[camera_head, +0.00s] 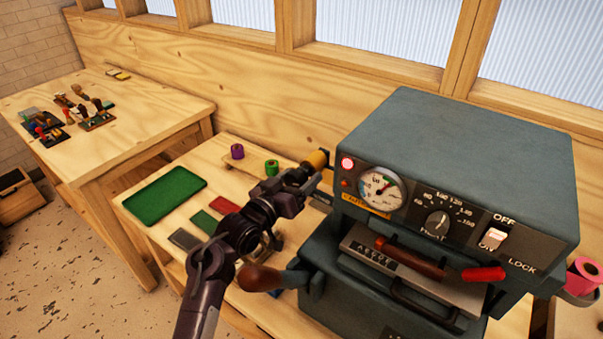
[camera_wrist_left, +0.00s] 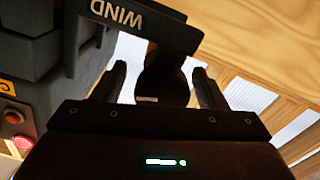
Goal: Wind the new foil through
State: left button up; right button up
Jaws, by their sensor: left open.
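The grey foil machine (camera_head: 455,150) stands at the right with a dial, a lit red lamp and a switch. My left gripper (camera_head: 306,175) is at its left side, below a gold-coloured roll (camera_head: 317,159). In the left wrist view, the open left gripper (camera_wrist_left: 161,78) has its fingers on either side of a dark knob (camera_wrist_left: 163,80). The knob is under a dark bracket (camera_wrist_left: 130,22) marked WIND, seen upside down. I cannot tell whether the fingers touch the knob. The foil's path is hidden. My right gripper is not in view.
A purple roll (camera_head: 237,151) and a green roll (camera_head: 271,168) stand on the bench behind my left arm. A green tray (camera_head: 165,198) lies there too. A brown-handled lever (camera_head: 262,279) sticks out at the front. A pink roll (camera_head: 584,277) is at the far right.

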pick_arm(q)
jog(key=shift+w+d, duration=0.2)
jog(key=shift+d, duration=0.05)
jog(key=shift+w+a+f, duration=0.1)
jog(key=shift+w+a, duration=0.05)
jog(key=shift+w, duration=0.05)
jog(key=shift+c, duration=0.5)
jog(key=c, duration=0.9)
jog(key=shift+m, duration=0.4)
